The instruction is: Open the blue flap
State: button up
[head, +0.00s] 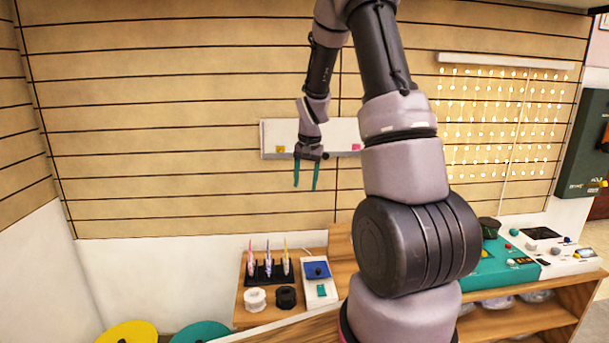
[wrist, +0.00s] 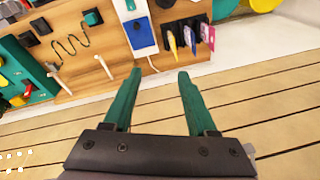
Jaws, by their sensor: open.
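The blue flap (head: 317,270) is on a white panel (head: 321,293) on the wooden bench, above a small teal piece (head: 320,289). It looks closed, but it is too small to be sure. In the wrist view the blue flap (wrist: 141,33) shows beyond my fingertips, at the top middle. My gripper (head: 305,187) points down with its two teal fingers apart and empty, well above the bench. In the wrist view my gripper (wrist: 159,74) is open, with nothing between its fingers and apart from the flap.
A black rack with upright coloured pens (head: 267,273) stands left of the white panel. A white spool (head: 255,299) and a black spool (head: 286,297) sit in front. A teal box with controls (head: 497,262) is at right. A white shelf (head: 280,137) is on the slatted wall behind.

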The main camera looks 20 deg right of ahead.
jog(key=shift+s+a+r, duration=0.2)
jog(key=shift+s+r, duration=0.05)
jog(key=shift+r, duration=0.45)
jog(key=shift+s+a+r, duration=0.15)
jog(key=shift+s+r, duration=0.05)
jog(key=shift+r, duration=0.45)
jog(key=shift+f, duration=0.15)
jog(key=t+h, duration=0.1)
jog(key=h, duration=0.3)
send_near(318, 269)
jog(key=shift+m, duration=0.3)
jog(key=x, duration=0.8)
jog(key=shift+s, duration=0.1)
grip_shut()
